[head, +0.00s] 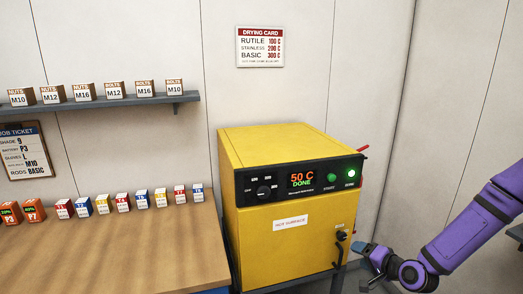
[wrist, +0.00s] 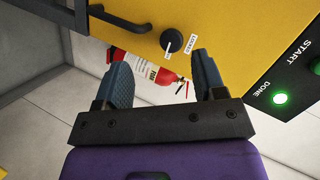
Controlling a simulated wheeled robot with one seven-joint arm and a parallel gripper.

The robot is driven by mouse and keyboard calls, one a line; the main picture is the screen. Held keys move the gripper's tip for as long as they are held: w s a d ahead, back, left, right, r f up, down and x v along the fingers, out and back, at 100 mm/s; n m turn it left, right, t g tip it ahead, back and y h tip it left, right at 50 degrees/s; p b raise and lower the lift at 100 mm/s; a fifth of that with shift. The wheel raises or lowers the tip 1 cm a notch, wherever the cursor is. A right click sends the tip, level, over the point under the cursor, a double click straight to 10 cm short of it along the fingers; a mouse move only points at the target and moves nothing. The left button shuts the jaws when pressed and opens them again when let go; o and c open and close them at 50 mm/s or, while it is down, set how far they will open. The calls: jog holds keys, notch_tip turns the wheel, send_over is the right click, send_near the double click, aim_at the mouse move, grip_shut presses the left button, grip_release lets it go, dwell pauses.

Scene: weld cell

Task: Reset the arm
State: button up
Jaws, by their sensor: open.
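My purple arm reaches in from the right in the head view, with my gripper (head: 368,266) low beside the right front of the yellow drying oven (head: 262,160). In the wrist view my gripper (wrist: 165,80) has its two blue-grey fingers spread apart, with nothing between them. The fingers point toward the oven front, near a black latch knob (wrist: 172,40) and a black door handle (wrist: 120,20). The oven door looks shut. Its display (head: 302,178) reads 50 C DONE, and a green lamp (head: 351,173) is lit.
A wooden bench (head: 120,245) at left holds a row of small labelled boxes. A shelf (head: 120,104) above it carries bolt and nut boxes. A drying card (head: 260,46) and a job ticket (head: 24,152) hang on the wall. A red extinguisher (wrist: 150,68) shows beyond my fingers.

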jog(key=s+d+r+n+g+h, duration=0.1)
jog(key=s+r+n+g+h, duration=0.25)
jog(key=r, duration=0.85)
jog(key=s+d+r+n+g+h, duration=0.25)
jog(key=s+r+h, duration=0.2)
jog(key=r, duration=0.75)
jog(key=s+a+r, duration=0.1)
jog(key=s+r, duration=0.4)
jog(key=s, duration=0.2)
jog(key=s+a+r+n+y, duration=0.1)
jog(key=s+r, duration=0.3)
jog(key=s, duration=0.4)
jog(key=s+a+r, duration=0.3)
jog(key=s+r, duration=0.2)
jog(key=s, duration=0.3)
jog(key=shift+s+r+n+g+y, duration=0.25)
jog(key=shift+r+n+g+y, duration=0.05)
jog(key=shift+r+n+g, duration=0.1)
